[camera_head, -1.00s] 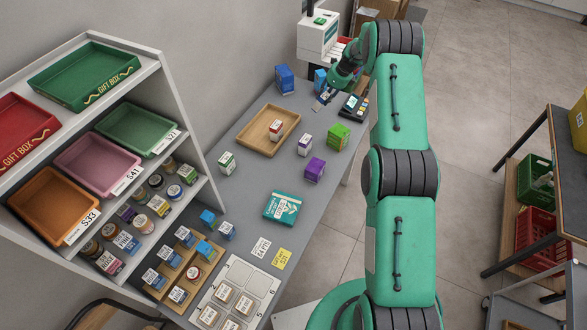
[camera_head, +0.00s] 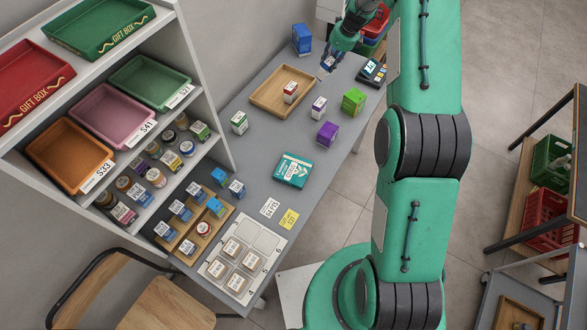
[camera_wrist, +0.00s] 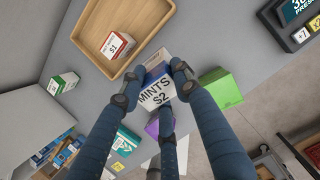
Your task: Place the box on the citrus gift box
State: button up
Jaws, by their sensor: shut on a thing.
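My gripper (camera_wrist: 155,80) is shut on a small box labelled MINTS S2 (camera_wrist: 157,90), white with a blue-grey side. In the head view my gripper (camera_head: 329,62) and the held box are at the far end of the counter, right of the wooden tray. No label reading citrus is legible, so I cannot tell which box is the citrus gift box. A green box (camera_head: 353,100) and a purple box (camera_head: 327,133) stand on the counter nearer than my gripper. In the wrist view the green box (camera_wrist: 220,88) is right of the held box; the purple one is partly hidden.
The wooden tray (camera_head: 254,103) holds a red-and-white box (camera_head: 290,92). A teal pack (camera_head: 291,170) lies mid-counter. Shelves with gift-box trays (camera_head: 98,28) stand left.

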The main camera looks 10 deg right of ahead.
jog(key=s+a+r+g+h, duration=0.1)
jog(key=s+a, duration=0.7)
jog(key=s, duration=0.4)
jog(key=s+a+g, duration=0.1)
jog(key=s+a, duration=0.6)
jog(key=s, duration=0.4)
jog(key=s+a+f+n+h, duration=0.1)
jog(key=s+a, duration=0.2)
jog(key=s, duration=1)
jog(key=s+a+f+n, duration=0.1)
jog(key=s+a, duration=0.3)
jog(key=s, duration=0.9)
notch_tip(320, 180, down, 6)
jog(key=shift+d+f+g, duration=0.25)
jog(key=shift+d+g, duration=0.05)
jog(key=shift+g, duration=0.1)
jog(key=w+a+f, duration=0.1)
jog(key=w, duration=1.4)
jog(key=shift+w+a+f, duration=0.25)
jog(key=shift+w+a, duration=0.1)
jog(key=shift+a, duration=0.05)
jog(key=shift+f+p, duration=0.35)
jog(key=shift+f, duration=1.4)
